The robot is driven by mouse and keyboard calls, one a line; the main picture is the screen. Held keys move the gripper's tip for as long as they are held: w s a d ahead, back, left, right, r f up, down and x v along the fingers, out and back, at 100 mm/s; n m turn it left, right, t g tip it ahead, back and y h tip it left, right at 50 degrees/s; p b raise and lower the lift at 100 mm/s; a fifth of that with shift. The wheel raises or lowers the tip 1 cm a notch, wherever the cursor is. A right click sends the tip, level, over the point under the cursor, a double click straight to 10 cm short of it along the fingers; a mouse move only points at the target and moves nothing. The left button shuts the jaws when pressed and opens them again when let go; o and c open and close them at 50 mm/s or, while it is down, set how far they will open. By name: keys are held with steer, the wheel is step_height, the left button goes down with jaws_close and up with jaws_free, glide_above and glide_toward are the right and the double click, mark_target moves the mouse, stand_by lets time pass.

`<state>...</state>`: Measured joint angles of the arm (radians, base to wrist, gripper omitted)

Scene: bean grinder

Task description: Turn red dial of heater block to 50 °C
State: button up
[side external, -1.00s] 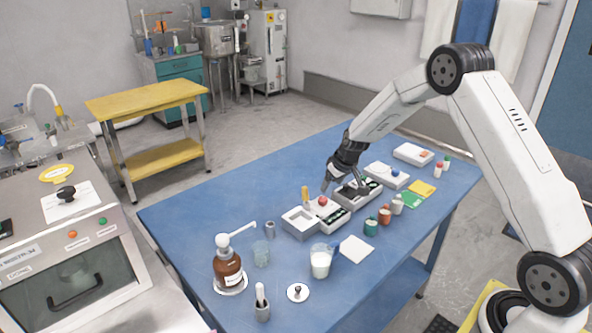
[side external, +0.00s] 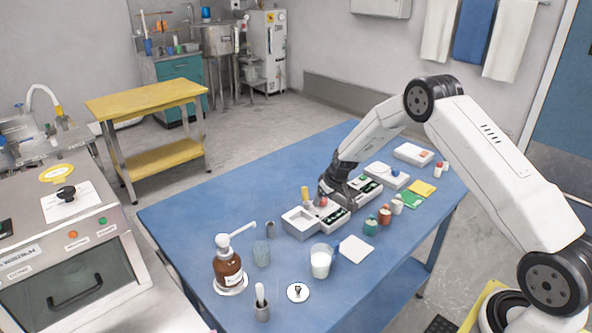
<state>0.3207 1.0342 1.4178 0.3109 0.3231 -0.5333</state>
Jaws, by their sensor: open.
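The heater block (side external: 330,219) is a pale, low box near the middle of the blue table. Its red dial (side external: 323,202) sits on top, at the side nearer my gripper. My gripper (side external: 328,198) is low over the block, right beside the red dial, with its dark fingers pointing down. The jaws are open. The fingers and the dial overlap in this view, so I cannot tell whether they touch. The dial's markings and any temperature reading are too small to read.
More pale boxes, one with a blue knob (side external: 394,171), stand behind on the right. Small bottles (side external: 384,215), a beaker (side external: 320,262) and a brown pump bottle (side external: 228,268) stand nearer. The left of the table is clear.

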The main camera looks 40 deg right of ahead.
jaws_close()
stand_by(0.3)
steer(key=shift+a+m+h, duration=0.1)
steer(key=shift+m+h, duration=0.2)
steer(key=shift+m, duration=0.5)
steer(key=shift+w+a+m+g+h, duration=0.1)
steer(key=shift+m+g+h, duration=0.35)
steer(key=shift+m, duration=1.35)
steer(key=shift+m+h, duration=0.25)
steer(key=shift+m, duration=0.15)
jaws_free()
